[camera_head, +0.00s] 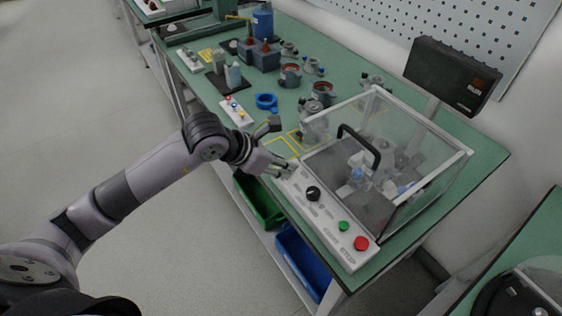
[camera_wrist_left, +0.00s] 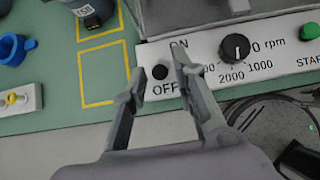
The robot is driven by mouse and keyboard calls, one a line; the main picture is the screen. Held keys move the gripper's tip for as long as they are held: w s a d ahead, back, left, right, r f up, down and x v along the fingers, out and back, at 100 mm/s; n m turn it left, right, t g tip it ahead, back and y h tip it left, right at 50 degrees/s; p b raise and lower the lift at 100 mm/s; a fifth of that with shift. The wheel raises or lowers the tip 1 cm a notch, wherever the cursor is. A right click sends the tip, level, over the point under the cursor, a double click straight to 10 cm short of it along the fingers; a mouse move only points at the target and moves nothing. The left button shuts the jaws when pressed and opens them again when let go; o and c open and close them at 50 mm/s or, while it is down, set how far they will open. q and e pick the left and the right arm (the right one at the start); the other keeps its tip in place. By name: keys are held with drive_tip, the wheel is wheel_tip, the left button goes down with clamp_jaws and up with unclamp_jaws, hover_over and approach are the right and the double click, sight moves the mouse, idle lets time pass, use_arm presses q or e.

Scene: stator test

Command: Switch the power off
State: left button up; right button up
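The power switch (camera_wrist_left: 160,72) is a small black round piece between the ON and OFF labels on the white control panel (camera_wrist_left: 215,62). I cannot tell which way it is set. My left gripper (camera_wrist_left: 157,82) is open, with one finger on each side of the switch in the wrist view; whether they touch it is unclear. In the head view my left gripper (camera_head: 284,171) is at the far-left end of the control panel (camera_head: 328,236) and hides the switch. My right gripper is not in view.
The panel also carries a black speed dial (camera_head: 313,193), a green button (camera_head: 344,226) and a red button (camera_head: 361,243). A clear-covered test box (camera_head: 425,180) with a black handle stands behind it. A blue ring (camera_head: 266,101) and several motor parts lie on the green table.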

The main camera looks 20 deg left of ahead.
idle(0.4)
use_arm(q)
drive_tip(key=shift+s+a+r+p, duration=0.2)
drive_tip(key=shift+r+p, duration=0.1)
drive_tip(key=shift+r, duration=0.15)
drive_tip(key=shift+p+v, duration=0.65)
drive_tip(key=shift+v, duration=1.8)
